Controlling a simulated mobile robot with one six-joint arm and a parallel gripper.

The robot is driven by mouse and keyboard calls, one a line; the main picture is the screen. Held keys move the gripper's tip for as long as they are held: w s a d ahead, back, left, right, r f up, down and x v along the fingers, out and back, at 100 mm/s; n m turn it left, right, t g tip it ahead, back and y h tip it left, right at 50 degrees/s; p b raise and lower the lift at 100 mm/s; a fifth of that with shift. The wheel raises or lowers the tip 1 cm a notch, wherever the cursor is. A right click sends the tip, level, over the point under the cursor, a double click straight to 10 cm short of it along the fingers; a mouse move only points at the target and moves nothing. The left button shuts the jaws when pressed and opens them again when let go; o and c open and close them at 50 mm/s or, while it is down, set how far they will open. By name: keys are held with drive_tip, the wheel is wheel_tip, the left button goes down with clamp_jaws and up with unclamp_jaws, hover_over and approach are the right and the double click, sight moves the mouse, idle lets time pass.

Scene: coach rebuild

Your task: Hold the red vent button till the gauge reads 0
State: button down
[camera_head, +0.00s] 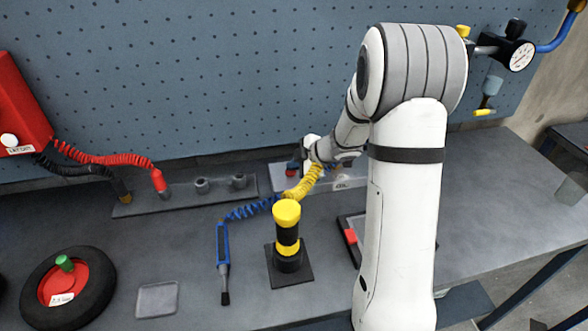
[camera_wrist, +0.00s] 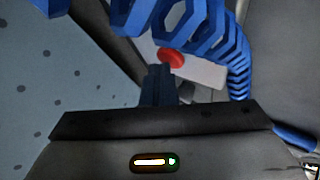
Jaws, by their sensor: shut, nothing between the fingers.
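The red button (camera_wrist: 170,58) sits on a pale box (camera_wrist: 205,72) in the wrist view. My gripper (camera_wrist: 158,72) is shut and empty, its tips just short of or at the button's near edge; I cannot tell whether they touch. In the head view my gripper (camera_head: 307,165) is down at the pale box (camera_head: 342,184) at the back of the bench, and a small red spot beside it may be the button. The round white gauge (camera_head: 521,56) is at the upper right; its needle is too small to read.
Blue coiled hose (camera_wrist: 185,25) crosses close above the button in the wrist view. A yellow-black post (camera_head: 287,240), a blue tool (camera_head: 222,255) and a wheel (camera_head: 68,285) stand or lie nearer on the bench.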

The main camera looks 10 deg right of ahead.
sight(294, 172)
idle(0.7)
drive_tip(key=shift+r+p, duration=1)
drive_tip(key=shift+p, duration=0.2)
wheel_tip(294, 172, up, 5)
drive_tip(key=p, duration=0.5)
drive_tip(key=shift+p, duration=0.4)
